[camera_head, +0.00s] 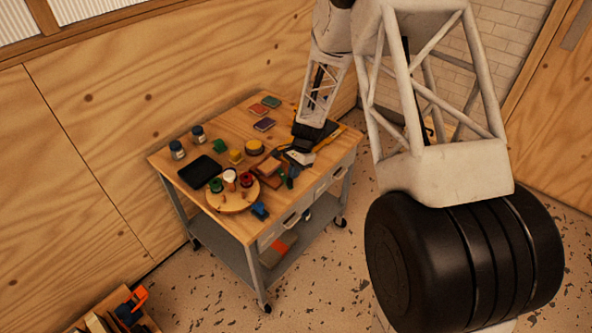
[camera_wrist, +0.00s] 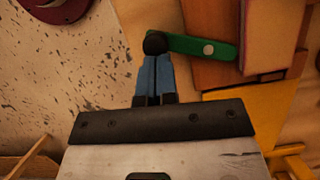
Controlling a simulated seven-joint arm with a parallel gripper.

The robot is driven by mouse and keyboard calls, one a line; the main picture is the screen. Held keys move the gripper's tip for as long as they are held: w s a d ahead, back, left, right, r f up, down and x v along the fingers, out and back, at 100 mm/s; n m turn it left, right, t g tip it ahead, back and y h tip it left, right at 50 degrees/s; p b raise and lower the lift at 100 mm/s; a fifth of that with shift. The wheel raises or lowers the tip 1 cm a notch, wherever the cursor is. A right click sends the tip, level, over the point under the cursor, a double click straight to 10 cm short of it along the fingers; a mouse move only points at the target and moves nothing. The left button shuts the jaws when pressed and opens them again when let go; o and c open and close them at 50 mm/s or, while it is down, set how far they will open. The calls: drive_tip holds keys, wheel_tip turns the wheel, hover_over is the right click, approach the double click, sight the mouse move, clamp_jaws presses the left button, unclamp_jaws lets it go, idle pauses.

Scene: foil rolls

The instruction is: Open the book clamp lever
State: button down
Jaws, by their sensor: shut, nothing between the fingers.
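In the wrist view, the clamp lever (camera_wrist: 190,44) is a green bar with a round black knob (camera_wrist: 154,43) at its left end and a pale pivot at its right. It lies across the edge of brown and orange book-like blocks (camera_wrist: 212,18). My gripper (camera_wrist: 155,60) has blue fingers, closed together, with the tips right at the knob. I cannot tell whether they touch it. The rest of the clamp is not clear. In the head view, my gripper (camera_head: 300,156) is low over the table's right part, beside the brown books (camera_head: 268,168); the lever is too small to make out there.
The wooden trolley table (camera_head: 225,138) also holds a black tray (camera_head: 199,172), a round board (camera_head: 233,203) with small rolls, two dark jars, colored pads and a small blue object (camera_head: 260,211) near the front edge. A yellow-handled tool (camera_head: 328,139) lies right of my gripper.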

drive_tip(key=m, duration=0.1)
drive_tip(key=s+a+m, duration=0.1)
drive_tip(key=m, duration=0.1)
drive_tip(key=shift+t+y, duration=0.3)
drive_tip(key=shift+t, duration=0.1)
drive_tip(key=m, duration=0.1)
drive_tip(key=a+m+t, duration=0.1)
drive_tip(key=shift+s+a+m, duration=0.15)
drive_tip(key=shift+s+m, duration=0.15)
drive_tip(key=a+m+t, duration=0.1)
drive_tip(key=m, duration=0.1)
drive_tip(key=a+m, duration=0.1)
drive_tip(key=m, duration=0.2)
drive_tip(key=shift+s+a+t, duration=0.1)
drive_tip(key=shift+t, duration=0.3)
drive_tip(key=shift+a, duration=0.4)
drive_tip(key=shift+d+f, duration=0.1)
